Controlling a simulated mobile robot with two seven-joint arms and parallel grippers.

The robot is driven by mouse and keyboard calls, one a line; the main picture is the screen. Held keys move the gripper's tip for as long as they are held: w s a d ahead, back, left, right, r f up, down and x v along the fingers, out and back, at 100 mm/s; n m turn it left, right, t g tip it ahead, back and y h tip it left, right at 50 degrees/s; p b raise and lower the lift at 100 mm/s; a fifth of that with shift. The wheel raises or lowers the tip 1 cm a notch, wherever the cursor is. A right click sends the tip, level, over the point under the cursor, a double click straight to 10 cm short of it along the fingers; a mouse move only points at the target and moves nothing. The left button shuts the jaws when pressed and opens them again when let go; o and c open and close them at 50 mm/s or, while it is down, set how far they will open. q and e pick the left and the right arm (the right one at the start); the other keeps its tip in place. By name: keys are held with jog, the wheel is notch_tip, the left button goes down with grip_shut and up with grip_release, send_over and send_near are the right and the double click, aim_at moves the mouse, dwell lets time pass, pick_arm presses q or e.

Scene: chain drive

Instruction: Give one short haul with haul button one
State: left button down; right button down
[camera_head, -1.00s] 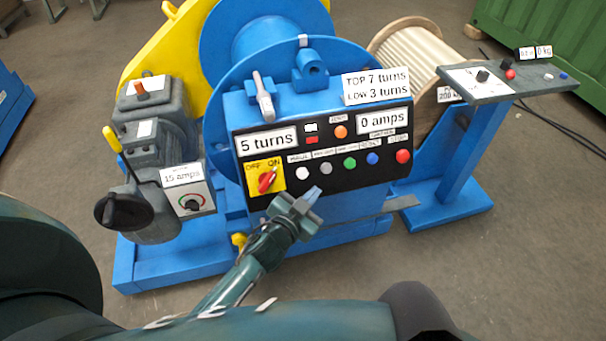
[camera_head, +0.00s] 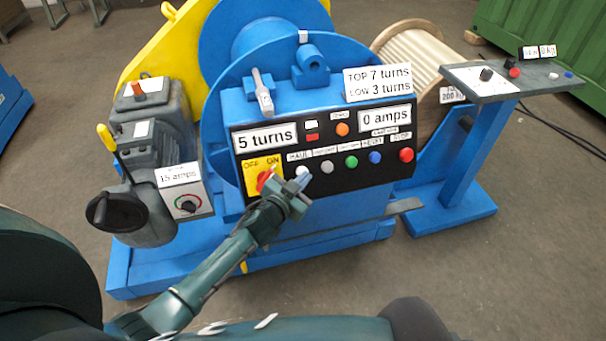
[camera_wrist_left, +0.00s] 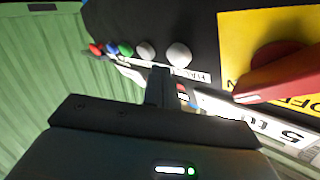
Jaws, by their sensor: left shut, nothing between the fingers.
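The control panel (camera_head: 335,187) on the blue winch carries a row of buttons. The white button (camera_wrist_left: 179,54) by the HAUL label (camera_wrist_left: 192,75) is at the left end of that row in the head view, partly covered by my fingertips. My left gripper (camera_head: 301,182) is shut and empty, its tips just in front of the panel. In the left wrist view, the fingertips (camera_wrist_left: 160,82) appear between the white button and the grey button (camera_wrist_left: 146,50); I cannot tell whether they touch anything. My right gripper is not in view.
A red knob on a yellow OFF/ON plate (camera_head: 252,184) sits left of the white button. Green (camera_head: 351,162), blue (camera_head: 375,157) and red (camera_head: 406,155) buttons continue rightward. A side stand (camera_head: 478,152) is at right.

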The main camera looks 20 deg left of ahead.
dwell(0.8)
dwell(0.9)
pick_arm(q)
jog(key=shift+w+a+f, duration=0.15)
jog(key=shift+w+a, duration=0.1)
jog(key=shift+w, duration=0.1)
